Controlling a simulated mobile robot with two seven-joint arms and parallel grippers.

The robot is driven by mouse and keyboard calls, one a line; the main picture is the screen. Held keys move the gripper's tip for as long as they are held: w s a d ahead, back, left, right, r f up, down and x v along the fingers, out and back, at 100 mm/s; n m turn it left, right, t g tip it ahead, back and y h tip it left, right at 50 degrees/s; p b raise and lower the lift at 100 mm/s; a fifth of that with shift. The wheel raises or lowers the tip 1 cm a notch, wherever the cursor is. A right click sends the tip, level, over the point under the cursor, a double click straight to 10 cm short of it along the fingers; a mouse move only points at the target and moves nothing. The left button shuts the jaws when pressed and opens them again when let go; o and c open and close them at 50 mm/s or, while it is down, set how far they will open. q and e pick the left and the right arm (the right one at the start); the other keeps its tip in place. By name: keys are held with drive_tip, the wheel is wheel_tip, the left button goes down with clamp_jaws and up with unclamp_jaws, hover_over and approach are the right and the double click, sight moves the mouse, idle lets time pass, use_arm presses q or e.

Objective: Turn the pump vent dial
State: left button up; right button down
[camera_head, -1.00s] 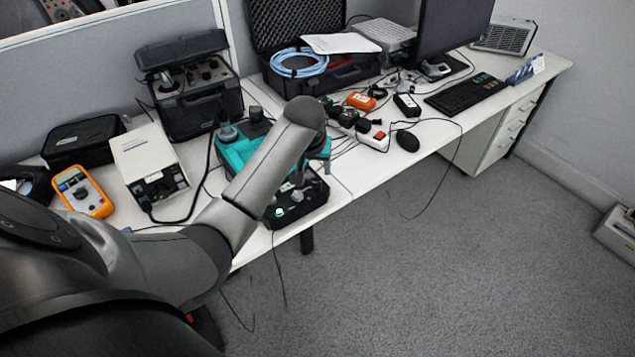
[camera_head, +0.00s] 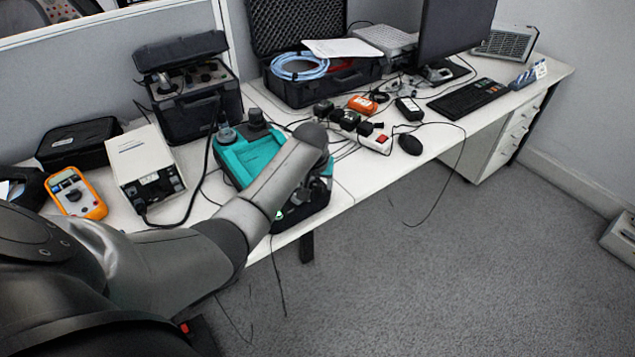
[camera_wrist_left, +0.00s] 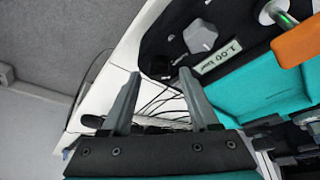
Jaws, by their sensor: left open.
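The teal pump (camera_head: 235,168) sits near the front edge of the desk, with its black front part mostly hidden behind my left arm. In the left wrist view the teal body (camera_wrist_left: 245,98) has a black panel with a grey knob (camera_wrist_left: 200,37), which looks like the vent dial, beside a white label (camera_wrist_left: 217,57) marked about 1.00. A small black round part (camera_wrist_left: 157,67) lies lower left of the grey knob. My left gripper (camera_wrist_left: 160,73) is open and empty; its fingertips point towards the panel, left of and below the grey knob. Contact cannot be told.
An orange part (camera_wrist_left: 298,42) and a metal fitting (camera_wrist_left: 278,12) stand beside the knob. A white power supply (camera_head: 145,165) and an orange multimeter (camera_head: 76,193) are left of the pump. Cables and a power strip (camera_head: 376,143) lie to its right.

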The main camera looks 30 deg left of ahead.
use_arm(q)
drive_tip(key=shift+c, duration=0.3)
clamp_jaws()
idle(0.3)
